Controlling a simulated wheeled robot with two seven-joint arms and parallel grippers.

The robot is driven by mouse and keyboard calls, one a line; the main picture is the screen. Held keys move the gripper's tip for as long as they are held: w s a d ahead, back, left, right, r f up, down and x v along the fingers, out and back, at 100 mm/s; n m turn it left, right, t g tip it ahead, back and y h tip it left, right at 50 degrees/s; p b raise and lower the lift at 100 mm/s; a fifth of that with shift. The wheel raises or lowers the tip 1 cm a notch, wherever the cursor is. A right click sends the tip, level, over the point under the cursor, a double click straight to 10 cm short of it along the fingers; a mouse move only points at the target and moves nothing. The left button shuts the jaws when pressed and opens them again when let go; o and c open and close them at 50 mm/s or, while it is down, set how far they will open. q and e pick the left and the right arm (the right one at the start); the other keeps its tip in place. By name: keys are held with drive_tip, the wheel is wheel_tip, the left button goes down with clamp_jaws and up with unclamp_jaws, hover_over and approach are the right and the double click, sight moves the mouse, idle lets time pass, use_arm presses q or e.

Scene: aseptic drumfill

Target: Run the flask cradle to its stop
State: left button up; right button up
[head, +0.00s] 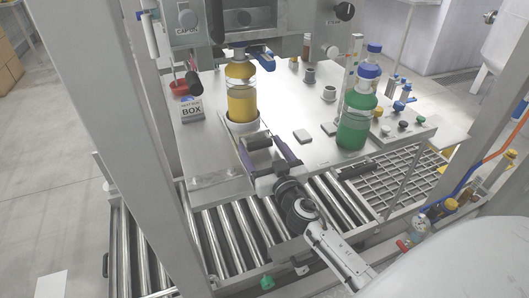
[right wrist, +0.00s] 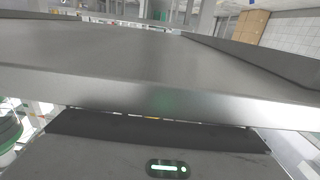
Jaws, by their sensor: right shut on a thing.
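A flask of yellow liquid (head: 242,103) stands upright in the head view, its base in the white ring of the flask cradle (head: 243,127). The flask's top is under the filling head, beside a blue clamp-like part (head: 262,55). A dark handle bar (head: 259,142) lies in front of the cradle. My right gripper (head: 268,147) reaches in from the lower right and is shut on what looks like this handle; its fingers partly hide the contact. The right wrist view shows mostly a grey metal surface (right wrist: 160,60) close up, without the flask. My left gripper is not in view.
A roller conveyor (head: 235,235) runs below the front edge. Frame posts (head: 110,90) stand left and right.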

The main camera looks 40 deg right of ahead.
drive_tip(key=shift+w+d, duration=0.15)
drive_tip(key=shift+w, duration=0.5)
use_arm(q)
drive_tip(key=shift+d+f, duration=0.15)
use_arm(e)
drive_tip(key=shift+w+d, duration=0.15)
drive_tip(key=shift+w, duration=0.55)
drive_tip(key=o, duration=1.5)
drive_tip(key=shift+s, duration=0.1)
drive_tip(key=b+v, duration=0.1)
drive_tip(key=v, duration=0.8)
drive_tip(key=shift+s+f, duration=0.1)
drive_tip(key=shift+s, duration=0.5)
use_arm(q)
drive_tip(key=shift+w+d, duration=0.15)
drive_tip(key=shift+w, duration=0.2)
